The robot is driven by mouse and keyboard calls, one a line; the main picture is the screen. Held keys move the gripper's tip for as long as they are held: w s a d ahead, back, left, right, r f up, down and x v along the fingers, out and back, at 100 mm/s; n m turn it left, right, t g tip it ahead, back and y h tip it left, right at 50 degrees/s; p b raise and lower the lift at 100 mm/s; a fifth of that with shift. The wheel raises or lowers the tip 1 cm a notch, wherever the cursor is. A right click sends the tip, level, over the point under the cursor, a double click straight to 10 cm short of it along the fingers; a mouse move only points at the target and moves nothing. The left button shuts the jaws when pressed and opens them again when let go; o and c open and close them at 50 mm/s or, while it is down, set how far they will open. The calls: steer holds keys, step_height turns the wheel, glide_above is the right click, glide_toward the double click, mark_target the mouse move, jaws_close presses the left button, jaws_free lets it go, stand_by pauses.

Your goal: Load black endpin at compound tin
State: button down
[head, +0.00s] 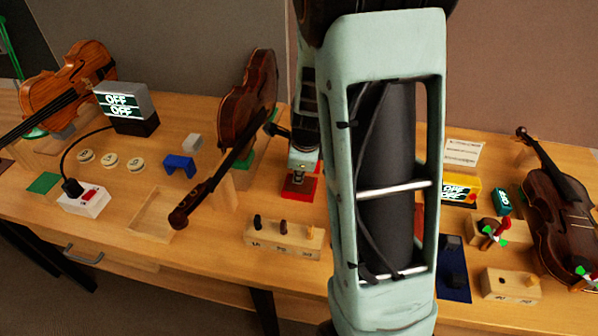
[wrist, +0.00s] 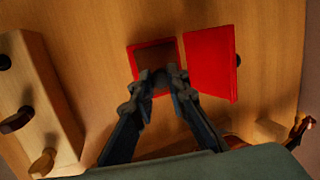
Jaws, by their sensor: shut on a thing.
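The red compound tin (wrist: 131,62) lies open on the bench in the wrist view, with dark brown compound inside and its red lid (wrist: 210,62) to the right. In the head view the tin (head: 298,190) is partly hidden below my gripper. My gripper (wrist: 160,80) is over the tin's near part, its fingertips close together. It is shut on a small dark thing, apparently the black endpin, mostly hidden between the fingers. I cannot tell whether the endpin touches the compound.
A wooden block (head: 285,241) with black, brown and orange pegs stands in front of the tin; it shows at left in the wrist view (wrist: 45,100). A violin (head: 247,100) stands left of my arm, another (head: 565,220) at far right. My arm hides the bench's middle.

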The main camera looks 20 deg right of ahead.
stand_by(0.3)
step_height(320, 180, up, 7)
steer(key=p, duration=0.7)
steer(key=shift+f, duration=0.1)
stand_by(0.7)
steer(key=shift+s+a+f+n, duration=0.1)
steer(key=shift+a+f+n, duration=0.1)
steer(key=shift+n, duration=0.6)
steer(key=s+a+n+g+y, duration=0.2)
steer(key=a+n, duration=0.2)
steer(key=n, duration=0.7)
steer(key=s+a+n+g+y, duration=0.1)
steer(key=a+n, duration=0.4)
steer(key=n, duration=0.6)
steer(key=g+y, duration=0.1)
steer(key=g, duration=0.1)
steer(key=shift+s+g+y, duration=0.3)
steer(key=shift+s, duration=0.05)
